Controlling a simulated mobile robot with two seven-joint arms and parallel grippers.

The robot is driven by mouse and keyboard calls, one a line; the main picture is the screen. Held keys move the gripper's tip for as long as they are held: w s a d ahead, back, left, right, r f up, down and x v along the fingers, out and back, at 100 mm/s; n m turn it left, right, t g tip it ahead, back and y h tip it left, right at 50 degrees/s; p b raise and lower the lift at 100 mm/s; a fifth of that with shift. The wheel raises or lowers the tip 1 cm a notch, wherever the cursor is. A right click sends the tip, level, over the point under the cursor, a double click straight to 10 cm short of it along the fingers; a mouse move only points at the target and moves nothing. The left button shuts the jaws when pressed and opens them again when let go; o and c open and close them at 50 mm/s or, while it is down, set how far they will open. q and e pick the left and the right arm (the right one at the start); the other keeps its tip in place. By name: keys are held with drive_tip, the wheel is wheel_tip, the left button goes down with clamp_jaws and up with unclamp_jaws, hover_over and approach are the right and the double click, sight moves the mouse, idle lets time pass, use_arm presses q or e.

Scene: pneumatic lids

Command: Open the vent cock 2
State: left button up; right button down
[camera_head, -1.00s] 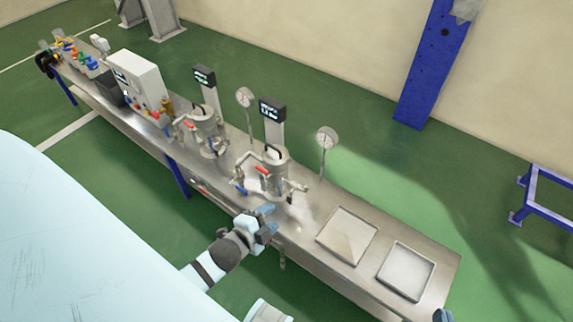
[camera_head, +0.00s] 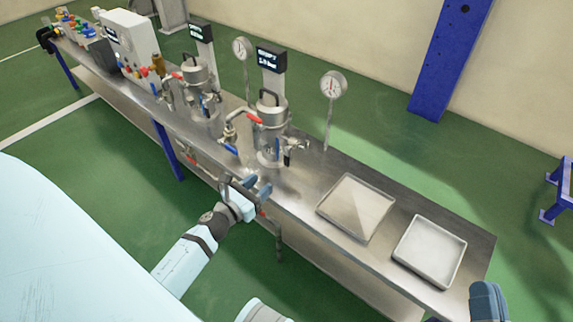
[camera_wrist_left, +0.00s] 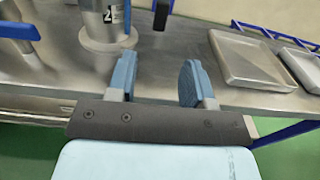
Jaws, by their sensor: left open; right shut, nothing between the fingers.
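The right-hand metal vessel (camera_head: 268,125) stands on the steel bench; in the left wrist view its body (camera_wrist_left: 103,20) bears a "2". Its pipework has a red lever (camera_head: 245,115) and a blue lever (camera_head: 231,149) on the left. A small valve with a dark handle (camera_head: 294,145) is on its right. I cannot read which one is the vent cock. My left gripper (camera_head: 254,187) is open and empty at the bench's front edge, in front of vessel 2. In the left wrist view its fingers (camera_wrist_left: 158,75) are apart. My right gripper (camera_head: 488,300) is shut, partly cut off at bottom right.
Two shallow trays, one nearer the vessel (camera_head: 325,208) and one farther right (camera_head: 398,250), lie on the bench. A gauge on a post (camera_head: 333,85) and a display (camera_head: 271,59) stand behind vessel 2. Another vessel (camera_head: 197,75) stands to the left. Bare bench lies between vessel 2 and the trays.

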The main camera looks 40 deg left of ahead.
sight(286, 162)
use_arm(q)
drive_tip(key=w, duration=0.8)
drive_tip(key=w+d, duration=0.1)
drive_tip(key=w, duration=0.3)
drive_tip(key=shift+b, duration=0.4)
clamp_jaws()
